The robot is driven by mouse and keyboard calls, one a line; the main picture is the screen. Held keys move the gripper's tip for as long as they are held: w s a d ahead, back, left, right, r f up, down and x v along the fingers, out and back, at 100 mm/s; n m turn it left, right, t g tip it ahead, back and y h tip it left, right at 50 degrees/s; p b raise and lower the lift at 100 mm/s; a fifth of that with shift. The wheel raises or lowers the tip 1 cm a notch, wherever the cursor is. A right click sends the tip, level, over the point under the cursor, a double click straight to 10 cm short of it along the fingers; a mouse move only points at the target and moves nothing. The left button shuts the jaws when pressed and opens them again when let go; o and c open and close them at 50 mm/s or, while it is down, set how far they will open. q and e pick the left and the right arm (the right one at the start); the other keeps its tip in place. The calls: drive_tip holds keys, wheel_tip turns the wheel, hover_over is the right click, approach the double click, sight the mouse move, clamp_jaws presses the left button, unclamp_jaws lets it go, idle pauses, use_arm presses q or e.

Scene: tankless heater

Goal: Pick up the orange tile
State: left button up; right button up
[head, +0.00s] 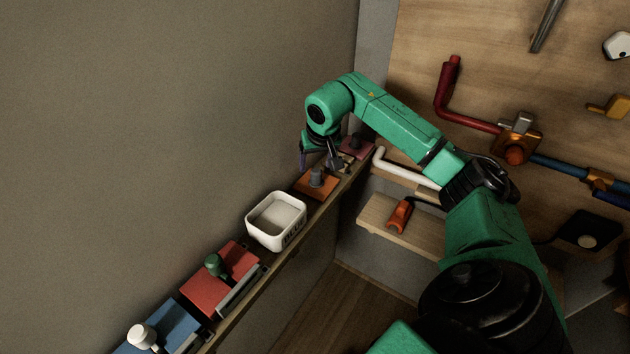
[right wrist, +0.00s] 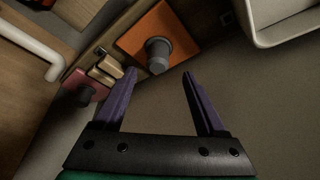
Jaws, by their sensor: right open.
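The orange tile (head: 309,187) lies on the narrow wooden shelf along the wall, with a grey knob standing on it. In the right wrist view the orange tile (right wrist: 142,36) is ahead of the fingers, its grey knob (right wrist: 158,54) pointing toward the camera. My right gripper (head: 320,163) is just above and behind the tile in the head view. In the right wrist view its purple fingers (right wrist: 160,80) are apart, with nothing between them, and the knob shows just beyond the tips. My left gripper is not in view.
A white bin (head: 276,222) stands on the shelf beside the orange tile. A pinkish-red tile (head: 357,148) with a dark knob is on the other side, near the corner. A red block (head: 222,278) and a blue block (head: 168,327) with knobs stand nearer. Pipes run along the wooden panel.

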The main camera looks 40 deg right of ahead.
sight(317, 171)
drive_tip(key=x, duration=0.2)
drive_tip(key=p+x, duration=0.1)
drive_tip(key=x, duration=0.1)
drive_tip(key=shift+s+d+f, duration=0.1)
drive_tip(key=shift+s+f, duration=0.05)
drive_tip(key=shift+s, duration=0.1)
drive_tip(key=shift+f, duration=0.15)
drive_tip(key=shift+w, duration=0.1)
drive_tip(key=shift+c, duration=1.3)
clamp_jaws()
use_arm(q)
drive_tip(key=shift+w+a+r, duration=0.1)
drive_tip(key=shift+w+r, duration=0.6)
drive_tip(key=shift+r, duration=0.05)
